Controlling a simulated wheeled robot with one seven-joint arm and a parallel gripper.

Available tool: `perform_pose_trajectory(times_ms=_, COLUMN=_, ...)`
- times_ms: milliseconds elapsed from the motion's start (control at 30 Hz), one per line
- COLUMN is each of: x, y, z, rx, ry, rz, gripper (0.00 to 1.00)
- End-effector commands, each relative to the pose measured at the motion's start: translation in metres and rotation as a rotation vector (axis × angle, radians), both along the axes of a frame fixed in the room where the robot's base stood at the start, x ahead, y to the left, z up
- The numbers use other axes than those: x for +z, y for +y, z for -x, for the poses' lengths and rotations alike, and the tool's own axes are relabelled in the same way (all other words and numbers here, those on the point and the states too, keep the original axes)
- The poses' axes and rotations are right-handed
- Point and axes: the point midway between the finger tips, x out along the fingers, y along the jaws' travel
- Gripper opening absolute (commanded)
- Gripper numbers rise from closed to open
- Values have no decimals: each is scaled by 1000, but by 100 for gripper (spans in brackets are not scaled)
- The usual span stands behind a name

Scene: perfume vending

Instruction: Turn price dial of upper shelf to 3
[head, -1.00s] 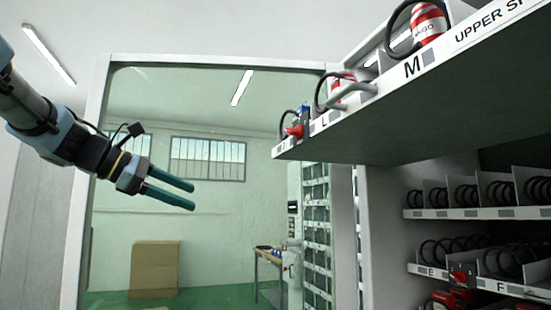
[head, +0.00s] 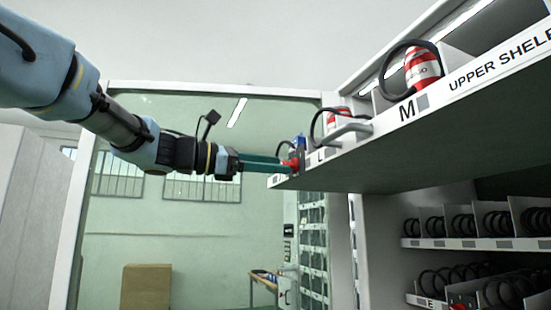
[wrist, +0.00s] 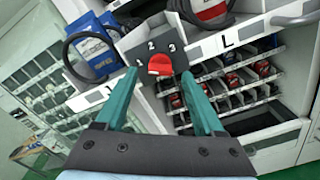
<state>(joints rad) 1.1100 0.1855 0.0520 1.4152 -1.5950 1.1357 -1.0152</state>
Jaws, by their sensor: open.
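The red price dial (wrist: 160,65) sits on a dark panel (wrist: 153,40) marked 1, 2 and 3 in the wrist view. I cannot tell for sure which number its pointer faces. In the head view the dial (head: 292,164) is at the far left end of the upper shelf (head: 470,95). My gripper (wrist: 160,77) is open, with one green finger on each side of the dial; contact is not clear. In the head view my gripper (head: 284,164) reaches the dial from the left, and its fingertips partly hide the dial.
Red cans (head: 421,66) and black coils (head: 400,70) stand on the upper shelf. Blue packs (wrist: 92,42) are left of the dial. Lower shelves (head: 480,243) lie below; left of the shelf is open room.

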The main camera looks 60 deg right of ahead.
Motion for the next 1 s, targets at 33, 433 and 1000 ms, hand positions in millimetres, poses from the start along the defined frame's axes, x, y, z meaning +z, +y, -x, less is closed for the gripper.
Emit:
perform_pose_trajectory(times_ms=33, x=1, y=-4, z=2, rx=0, ry=1, rz=-1, gripper=70)
perform_pose_trajectory(times_ms=433, x=-1, y=-8, z=5, rx=1, ry=-1, rz=0, gripper=68)
perform_pose_trajectory(times_ms=1000, x=-1, y=-8, z=5, rx=1, ry=-1, rz=0, gripper=4)
